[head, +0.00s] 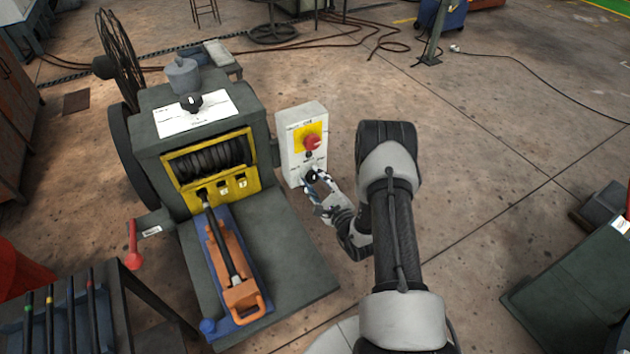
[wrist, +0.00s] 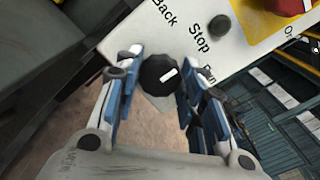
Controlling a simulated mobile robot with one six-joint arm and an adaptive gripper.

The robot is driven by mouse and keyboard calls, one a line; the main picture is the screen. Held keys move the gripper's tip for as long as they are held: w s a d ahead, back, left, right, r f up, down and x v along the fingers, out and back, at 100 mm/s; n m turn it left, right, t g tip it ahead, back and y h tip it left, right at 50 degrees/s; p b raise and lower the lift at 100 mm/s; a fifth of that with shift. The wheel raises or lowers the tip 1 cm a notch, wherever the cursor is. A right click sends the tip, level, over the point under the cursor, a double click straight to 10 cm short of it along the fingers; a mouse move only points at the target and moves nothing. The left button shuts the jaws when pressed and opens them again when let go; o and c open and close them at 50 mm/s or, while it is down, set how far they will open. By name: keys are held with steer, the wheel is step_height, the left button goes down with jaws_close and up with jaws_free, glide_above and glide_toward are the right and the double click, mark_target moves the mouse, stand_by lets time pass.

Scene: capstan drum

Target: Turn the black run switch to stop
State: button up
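The black run switch (wrist: 158,72) is a round knob with a white mark, low on a pale control box (head: 290,148). In the wrist view, the labels Back, Stop and Run curve around its upper right. The mark slants up and right, roughly between Stop and Run; the exact setting is unclear. In the head view the knob (head: 312,175) is partly hidden by my gripper (head: 322,188). In the wrist view my gripper (wrist: 160,74) has its fingers apart, one on each side of the knob. Firm contact on both sides cannot be seen.
A red button (head: 312,142) on a yellow plate sits above the switch, with a small dark button (wrist: 219,25) between. The capstan machine (head: 150,137) with its drum stands left of the box. Open concrete floor (head: 480,150) lies to the right.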

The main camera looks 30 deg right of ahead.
steer(key=o, duration=0.4)
steer(key=s, duration=1.2)
steer(key=shift+d, duration=0.2)
